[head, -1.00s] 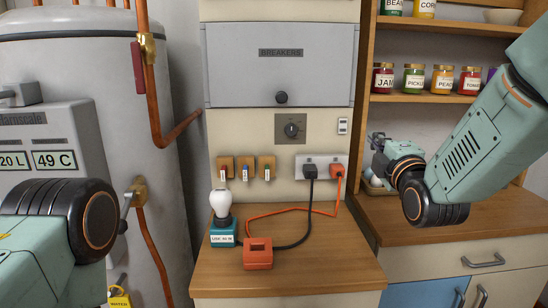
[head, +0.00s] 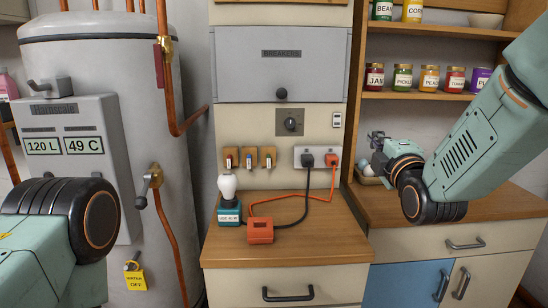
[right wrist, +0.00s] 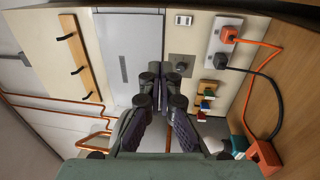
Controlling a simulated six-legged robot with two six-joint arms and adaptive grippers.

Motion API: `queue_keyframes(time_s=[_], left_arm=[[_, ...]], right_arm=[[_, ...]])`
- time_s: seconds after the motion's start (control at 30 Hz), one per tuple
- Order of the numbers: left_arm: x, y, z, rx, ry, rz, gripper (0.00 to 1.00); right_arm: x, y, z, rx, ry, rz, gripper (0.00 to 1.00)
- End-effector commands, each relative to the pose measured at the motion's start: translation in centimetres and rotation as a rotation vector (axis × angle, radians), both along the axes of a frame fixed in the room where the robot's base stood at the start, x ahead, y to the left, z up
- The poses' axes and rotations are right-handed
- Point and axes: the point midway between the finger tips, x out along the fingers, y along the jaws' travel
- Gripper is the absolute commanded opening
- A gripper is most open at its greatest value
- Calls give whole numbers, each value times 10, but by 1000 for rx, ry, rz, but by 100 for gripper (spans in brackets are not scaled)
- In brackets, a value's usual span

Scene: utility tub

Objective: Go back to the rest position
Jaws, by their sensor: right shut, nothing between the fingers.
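My right gripper (head: 376,140) is shut and empty in the head view, at the right, in front of the wall beside the outlet and above the right counter. In the right wrist view its fingers (right wrist: 162,72) are together with nothing between them. My left arm comes in at the lower left of the head view, in front of the water heater; its gripper is out of the picture.
A wooden counter (head: 330,236) holds a bulb (head: 227,187) on a teal base and an orange block (head: 260,231). Cords run to the outlet (head: 318,156). The breaker panel (head: 282,75) is shut. A grey heater (head: 100,60) stands left, jar shelves (head: 395,96) right.

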Motion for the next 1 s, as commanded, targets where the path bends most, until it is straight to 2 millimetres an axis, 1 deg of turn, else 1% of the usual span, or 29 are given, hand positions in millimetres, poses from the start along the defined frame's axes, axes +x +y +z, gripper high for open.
queue_keyframes(time_s=[0.13,0.27,0.37,0.47,0.57,0.6,0.67,0.7,0.77,0.8,0.87,0.9,0.97,1.0], left_arm=[[0,0,0,0,0,0,53],[0,0,0,0,0,0,53],[0,0,0,0,0,0,53],[0,0,0,0,0,0,53],[0,0,0,0,0,0,53],[0,0,0,0,0,0,53],[0,0,0,0,0,0,53],[0,0,0,0,0,0,53],[0,0,0,0,0,0,53],[0,0,0,0,0,0,53],[0,0,0,0,0,0,53],[0,0,0,0,0,0,53],[0,0,0,0,0,0,53],[0,0,0,0,0,0,53]], right_arm=[[2,0,-4,128,21,13,0],[1,-1,-14,254,63,19,0],[-2,-1,-26,364,108,19,0],[-10,-3,-47,501,176,8,0],[-24,-4,-88,676,283,-28,0],[-33,-5,-111,757,340,-55,0],[-50,-6,-149,874,427,-106,0],[-62,-6,-173,943,480,-144,0],[-82,-7,-207,1036,558,-207,0],[-97,-8,-230,1092,606,-253,0],[-121,-9,-262,1170,675,-327,0],[-137,-9,-282,1215,718,-379,0],[-165,-10,-311,1278,782,-461,0],[-184,-10,-330,1313,822,-519,0]])
